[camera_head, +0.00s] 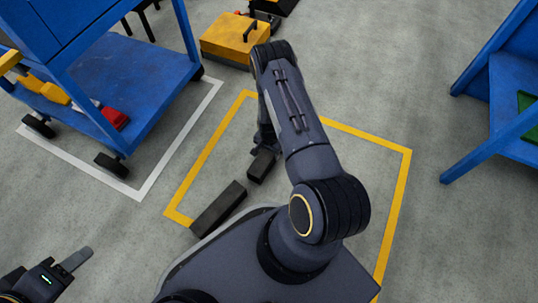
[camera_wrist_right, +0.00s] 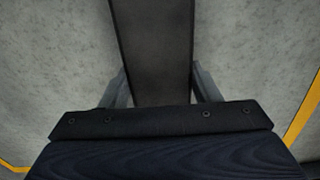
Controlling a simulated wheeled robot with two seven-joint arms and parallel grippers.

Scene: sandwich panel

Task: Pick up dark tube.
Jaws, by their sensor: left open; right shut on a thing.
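A dark tube (camera_wrist_right: 151,45) with a rectangular outline runs up the middle of the right wrist view, between the two fingers of my right gripper (camera_wrist_right: 161,86). How far the tube is off the floor I cannot tell. My left gripper (camera_head: 76,260) is open and empty at the lower left, far from the tube.
A yellow toolbox (camera_head: 235,38) stands on the floor at the top. A blue cart (camera_head: 140,78) is at the left, a blue frame (camera_head: 475,152) at the right.

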